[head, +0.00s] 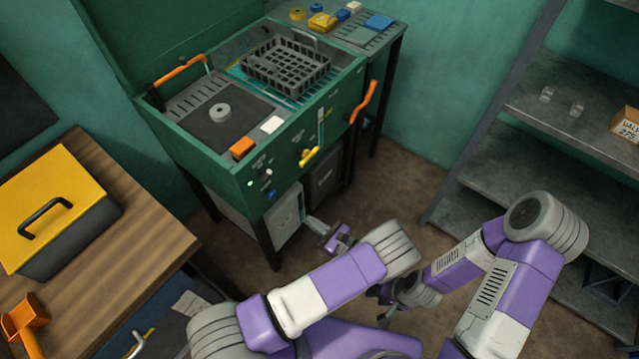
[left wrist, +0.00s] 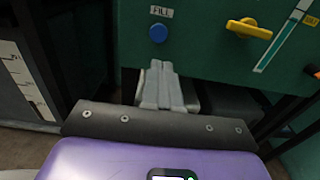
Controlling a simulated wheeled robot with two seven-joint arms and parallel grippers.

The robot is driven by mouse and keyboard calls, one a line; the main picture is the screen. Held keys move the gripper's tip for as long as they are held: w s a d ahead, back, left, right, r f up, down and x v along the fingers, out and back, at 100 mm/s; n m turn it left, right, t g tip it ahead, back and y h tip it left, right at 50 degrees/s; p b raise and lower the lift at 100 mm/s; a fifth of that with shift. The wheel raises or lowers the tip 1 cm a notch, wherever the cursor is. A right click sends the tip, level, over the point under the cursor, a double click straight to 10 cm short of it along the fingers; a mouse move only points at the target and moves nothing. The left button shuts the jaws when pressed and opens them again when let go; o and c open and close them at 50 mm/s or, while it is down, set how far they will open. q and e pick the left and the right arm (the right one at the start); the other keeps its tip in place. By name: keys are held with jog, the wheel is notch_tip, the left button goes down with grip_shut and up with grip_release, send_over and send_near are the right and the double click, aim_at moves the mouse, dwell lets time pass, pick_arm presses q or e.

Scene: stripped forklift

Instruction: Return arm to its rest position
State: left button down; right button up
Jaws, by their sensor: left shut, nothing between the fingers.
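My left gripper (head: 310,221) is in front of the green machine (head: 232,167), low down, below its control panel. In the left wrist view its two grey fingers (left wrist: 161,84) are together with nothing between them. They point toward the machine's front, just below a blue FILL button (left wrist: 158,33) and left of a yellow knob (left wrist: 249,28). My right gripper (head: 385,312) hangs low at the bottom middle of the head view, partly hidden behind my left arm. Its fingers are too unclear to tell whether they are open.
The machine holds a black basket (head: 285,66) and has an orange handle (head: 364,101) at its right. A wooden bench (head: 130,225) with a yellow-lidded box (head: 50,200) stands left. Metal shelves (head: 555,118) stand right. Brown floor (head: 385,190) is clear between machine and shelves.

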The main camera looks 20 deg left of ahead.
pick_arm(q)
jog(key=s+a+f+n+g+h, duration=0.1)
jog(key=s+f+n+g+h, duration=0.45)
jog(key=s, duration=0.35)
jog(key=s+a+f+n+g+h, duration=0.2)
jog(key=s+f+n+g+h, duration=0.25)
jog(key=s+g, duration=0.35)
jog(key=s+d+n+t+h, duration=0.2)
jog(key=s+d+n+h, duration=0.1)
jog(key=d+n+h, duration=0.45)
jog(key=w+r+n+t+h, duration=0.3)
jog(key=w+r+n+t, duration=0.1)
jog(key=n, duration=0.4)
jog(key=shift+w+a+r+t, duration=0.35)
jog(key=shift+w+a+t, duration=0.1)
jog(key=shift+w+t, duration=0.1)
